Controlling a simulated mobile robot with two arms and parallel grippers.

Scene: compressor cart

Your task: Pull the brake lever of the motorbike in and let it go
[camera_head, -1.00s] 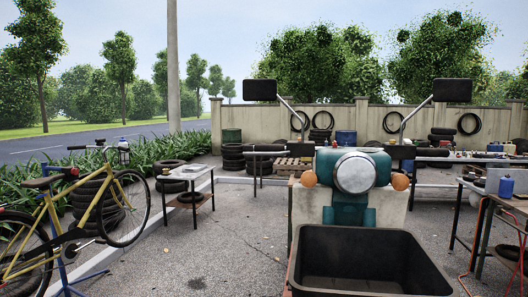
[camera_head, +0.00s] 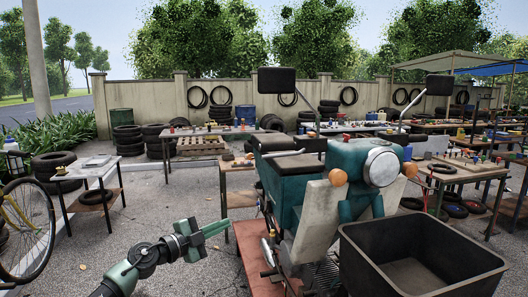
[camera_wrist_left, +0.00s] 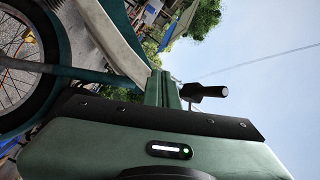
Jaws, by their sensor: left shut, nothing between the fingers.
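The teal motorbike (camera_head: 350,160) stands right of centre in the head view, with a round headlight, orange turn lamps and two mirrors. Its brake lever cannot be made out there. My left gripper (camera_head: 212,229) is shut and empty, low and left of the motorbike, apart from it. In the left wrist view, my gripper's green fingers (camera_wrist_left: 170,90) lie together. A black handle-like part (camera_wrist_left: 204,91) shows just beyond them; I cannot tell whether a lever is on it. My right gripper is in neither view.
A black tub (camera_head: 422,250) stands at the motorbike's front. A small table (camera_head: 85,170) and a yellow bicycle (camera_head: 20,230) stand on the left. Cluttered worktables (camera_head: 205,135) and tyres line the wall behind. Bare asphalt lies left of my gripper.

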